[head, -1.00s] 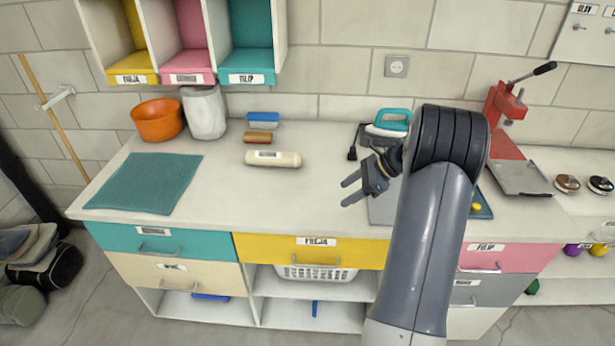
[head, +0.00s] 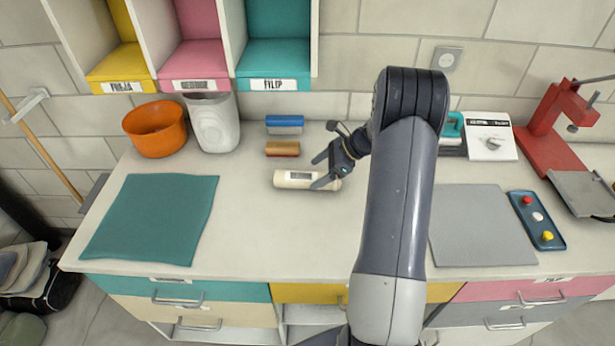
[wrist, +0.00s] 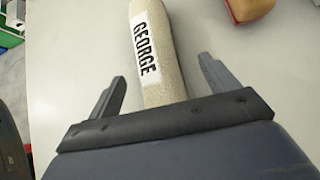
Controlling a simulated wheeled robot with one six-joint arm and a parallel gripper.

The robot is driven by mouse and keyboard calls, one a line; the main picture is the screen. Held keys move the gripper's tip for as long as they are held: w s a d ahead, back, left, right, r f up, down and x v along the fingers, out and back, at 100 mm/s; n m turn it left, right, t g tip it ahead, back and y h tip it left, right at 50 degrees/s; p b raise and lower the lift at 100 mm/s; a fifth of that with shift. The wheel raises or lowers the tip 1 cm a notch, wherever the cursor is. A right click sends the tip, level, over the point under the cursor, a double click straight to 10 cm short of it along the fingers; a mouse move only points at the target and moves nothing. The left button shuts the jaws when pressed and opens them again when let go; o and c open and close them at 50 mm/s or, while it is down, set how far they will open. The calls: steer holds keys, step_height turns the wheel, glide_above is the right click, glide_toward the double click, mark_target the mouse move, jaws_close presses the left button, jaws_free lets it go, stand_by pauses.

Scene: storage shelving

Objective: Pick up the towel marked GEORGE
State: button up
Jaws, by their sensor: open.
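The towel marked GEORGE is a cream roll (head: 297,179) lying on the counter, with a white label on it. In the wrist view the roll (wrist: 165,85) shows the word GEORGE and runs up between the fingers. My gripper (head: 322,172) is open at the right end of the roll in the head view. In the wrist view my gripper (wrist: 163,88) has one finger on each side of the roll, with gaps on both sides. The near end of the roll is hidden behind the gripper body.
An orange pot (head: 155,129) and a white bin (head: 213,122) stand at the back left. A teal cloth (head: 152,218) lies left, a grey mat (head: 478,225) right. Counter in front is clear.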

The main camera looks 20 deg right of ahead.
mark_target(314, 173)
steer(key=shift+x, duration=1.5)
steer(key=shift+a, duration=0.1)
steer(key=shift+c, duration=0.4)
steer(key=shift+r, duration=0.1)
steer(key=c, duration=1.1)
